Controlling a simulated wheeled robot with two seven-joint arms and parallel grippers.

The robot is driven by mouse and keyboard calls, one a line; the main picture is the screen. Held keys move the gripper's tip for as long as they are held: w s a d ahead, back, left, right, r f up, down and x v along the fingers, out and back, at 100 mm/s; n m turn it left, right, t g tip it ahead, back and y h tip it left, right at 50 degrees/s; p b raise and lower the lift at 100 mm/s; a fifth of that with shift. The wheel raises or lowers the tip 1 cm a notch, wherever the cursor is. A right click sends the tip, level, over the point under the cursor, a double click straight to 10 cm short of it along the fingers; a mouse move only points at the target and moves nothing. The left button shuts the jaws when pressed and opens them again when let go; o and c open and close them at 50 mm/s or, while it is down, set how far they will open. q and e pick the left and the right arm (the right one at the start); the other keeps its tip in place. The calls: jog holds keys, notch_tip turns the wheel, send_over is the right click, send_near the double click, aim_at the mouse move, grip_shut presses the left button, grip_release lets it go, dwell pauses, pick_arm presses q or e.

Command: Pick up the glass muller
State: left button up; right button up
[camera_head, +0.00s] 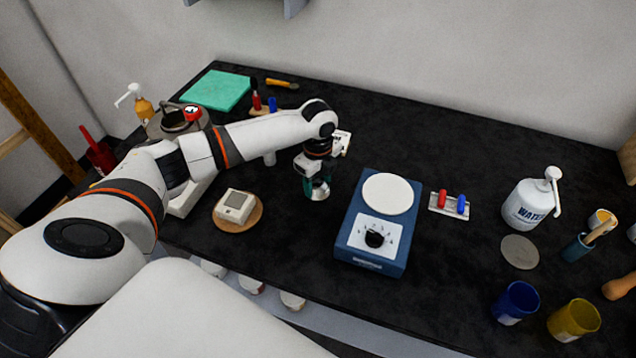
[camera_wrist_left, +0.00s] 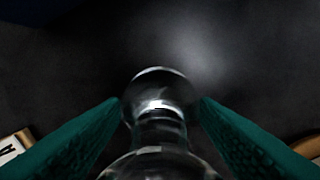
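The glass muller (camera_head: 319,192) is a clear glass piece with a rounded knob and a wider base. It stands on the black bench in the head view, left of the blue hotplate. In the left wrist view its knob (camera_wrist_left: 159,88) and neck lie between the teal fingers. My left gripper (camera_head: 316,183) comes down over it from above, with a finger against each side of the knob. It looks closed on the glass, with no clear gap on either side. Part of the muller is hidden by the gripper. My right gripper is not in view.
The blue hotplate (camera_head: 373,252) stands close on the right. A white water bottle (camera_head: 528,203), cups and tools stand farther right. Bare bench lies in front of the muller.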

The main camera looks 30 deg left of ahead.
pick_arm(q)
jog(key=shift+c, duration=1)
